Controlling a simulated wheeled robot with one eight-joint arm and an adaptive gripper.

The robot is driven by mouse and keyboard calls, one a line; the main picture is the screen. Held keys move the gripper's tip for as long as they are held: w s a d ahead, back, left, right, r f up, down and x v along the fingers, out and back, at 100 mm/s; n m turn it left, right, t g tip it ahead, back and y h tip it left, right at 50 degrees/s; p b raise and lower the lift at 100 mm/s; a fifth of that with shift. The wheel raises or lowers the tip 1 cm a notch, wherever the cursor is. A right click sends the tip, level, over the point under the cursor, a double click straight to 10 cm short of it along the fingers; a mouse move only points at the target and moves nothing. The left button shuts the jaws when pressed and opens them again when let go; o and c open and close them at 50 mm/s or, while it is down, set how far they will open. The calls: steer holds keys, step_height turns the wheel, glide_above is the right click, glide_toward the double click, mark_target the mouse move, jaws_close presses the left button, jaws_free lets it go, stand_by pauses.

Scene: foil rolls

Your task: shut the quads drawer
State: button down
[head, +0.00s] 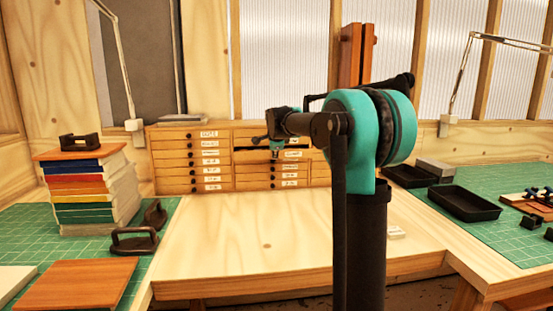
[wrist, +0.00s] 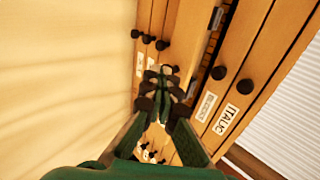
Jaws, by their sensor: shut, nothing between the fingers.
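A wooden cabinet (head: 190,160) of labelled drawers with dark knobs stands at the back of the bench. In its right column a dark slot shows above one drawer front (head: 250,156), which appears to stand out a little. This open drawer (wrist: 182,45) also shows in the wrist view, with a dark gap beside it. I cannot read its label, so I cannot tell from lettering that it is the quads drawer. My gripper (head: 276,153) is shut and empty in front of the right column. In the wrist view its fingertips (wrist: 163,82) are close to the drawer front; contact is unclear.
The pale bench top (head: 250,240) before the cabinet is mostly clear, with a small white block (head: 396,232) at right. A stack of coloured slabs (head: 90,190) and dark-handled pieces (head: 135,241) stand at left. Black trays (head: 464,204) lie on the right green mat.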

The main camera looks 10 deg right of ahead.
steer(key=w, duration=0.7)
steer(key=shift+w, duration=0.4)
steer(key=shift+s, duration=0.1)
